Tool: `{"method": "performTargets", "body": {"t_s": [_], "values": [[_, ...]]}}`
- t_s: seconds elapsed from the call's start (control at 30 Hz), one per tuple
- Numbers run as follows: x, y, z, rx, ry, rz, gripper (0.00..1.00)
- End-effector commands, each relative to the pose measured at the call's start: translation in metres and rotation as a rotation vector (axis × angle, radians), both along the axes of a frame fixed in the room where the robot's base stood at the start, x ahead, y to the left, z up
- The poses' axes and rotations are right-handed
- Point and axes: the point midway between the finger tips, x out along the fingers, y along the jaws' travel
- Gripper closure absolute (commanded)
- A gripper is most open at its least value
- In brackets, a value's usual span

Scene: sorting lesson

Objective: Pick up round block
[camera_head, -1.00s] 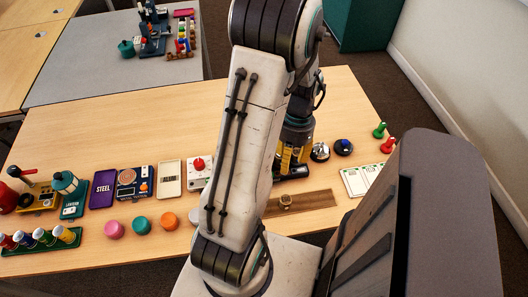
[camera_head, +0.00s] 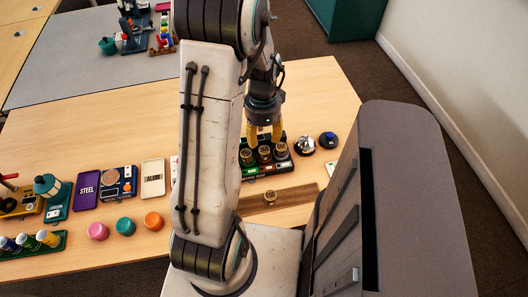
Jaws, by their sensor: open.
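My gripper (camera_head: 263,134) has yellow fingers pointing down, open, with nothing seen between them. It is at the back edge of a black tray (camera_head: 270,172), just behind several round brass pieces (camera_head: 264,154) in it. Another small round brass piece (camera_head: 270,197) sits on a brown wooden strip (camera_head: 298,198) in front of the tray. Round pink (camera_head: 98,231), teal (camera_head: 125,226) and orange (camera_head: 153,221) pieces lie in a row left of my arm. I cannot tell which of these is the round block. The fingertips are partly hidden by the brass pieces.
A silver bell-like piece (camera_head: 305,146) and a blue-topped black one (camera_head: 327,140) stand right of the tray. The table's back middle (camera_head: 120,130) is clear.

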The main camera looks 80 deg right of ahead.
Motion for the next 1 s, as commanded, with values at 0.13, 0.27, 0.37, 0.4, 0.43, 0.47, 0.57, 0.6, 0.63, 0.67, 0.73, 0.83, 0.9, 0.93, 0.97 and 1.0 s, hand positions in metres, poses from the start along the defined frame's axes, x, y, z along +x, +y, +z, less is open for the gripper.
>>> {"method": "performTargets", "body": {"t_s": [0.13,0.27,0.37,0.4,0.43,0.47,0.57,0.6,0.63,0.67,0.73,0.83,0.9,0.93,0.97,1.0], "values": [[0.000,0.001,-0.010,0.004,0.000,-0.028,0.54],[0.000,0.001,-0.020,0.004,0.000,-0.030,0.54],[-0.001,0.000,-0.026,0.004,-0.001,-0.029,0.54],[-0.001,0.000,-0.029,0.004,0.000,-0.029,0.54],[-0.002,0.000,-0.032,0.006,-0.001,-0.029,0.54],[-0.002,0.000,-0.036,0.006,-0.001,-0.029,0.54],[-0.003,-0.001,-0.047,0.006,-0.001,-0.029,0.54],[-0.004,-0.002,-0.052,0.006,-0.001,-0.029,0.54],[-0.004,-0.002,-0.056,0.006,-0.001,-0.028,0.54],[-0.003,-0.002,-0.059,0.006,-0.001,-0.028,0.54],[-0.003,-0.002,-0.065,0.004,0.000,-0.028,0.54],[-0.003,-0.002,-0.071,0.003,0.000,-0.028,0.54],[-0.003,-0.002,-0.073,0.002,0.000,-0.028,0.54],[-0.003,-0.002,-0.073,0.002,0.000,-0.028,0.54],[-0.003,-0.002,-0.073,0.002,0.000,-0.028,0.54],[-0.003,-0.002,-0.073,0.001,-0.001,-0.028,0.54]]}}
